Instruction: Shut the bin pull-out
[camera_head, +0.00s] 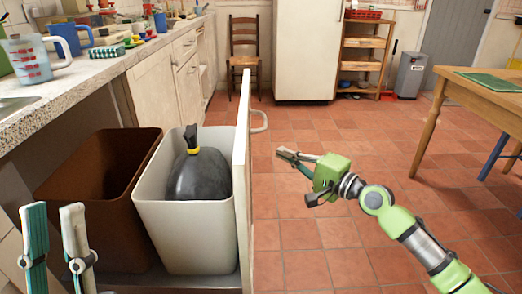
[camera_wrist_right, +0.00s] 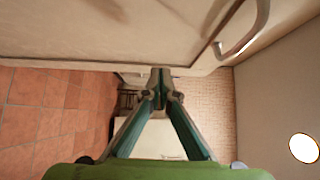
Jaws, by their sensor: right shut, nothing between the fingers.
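The bin pull-out stands open at the left of the head view. Its white front panel (camera_head: 242,165) is seen nearly edge-on, with a metal handle (camera_head: 259,121) on its outer face. Inside are a brown bin (camera_head: 95,200) and a cream bin (camera_head: 185,235) holding a black bag (camera_head: 200,175). My right gripper (camera_head: 285,158) is shut and empty, to the right of the panel and apart from it. In the right wrist view, the panel (camera_wrist_right: 100,35) and handle (camera_wrist_right: 245,35) lie above the shut fingertips (camera_wrist_right: 160,82). My left gripper (camera_head: 54,208) is open at the lower left, empty.
The counter (camera_head: 110,75) above the cabinets carries a measuring jug (camera_head: 27,62), a blue mug (camera_head: 68,40) and other items. A wooden table (camera_head: 485,100) stands at the right, a chair (camera_head: 244,50) at the back. The tiled floor (camera_head: 310,235) right of the panel is clear.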

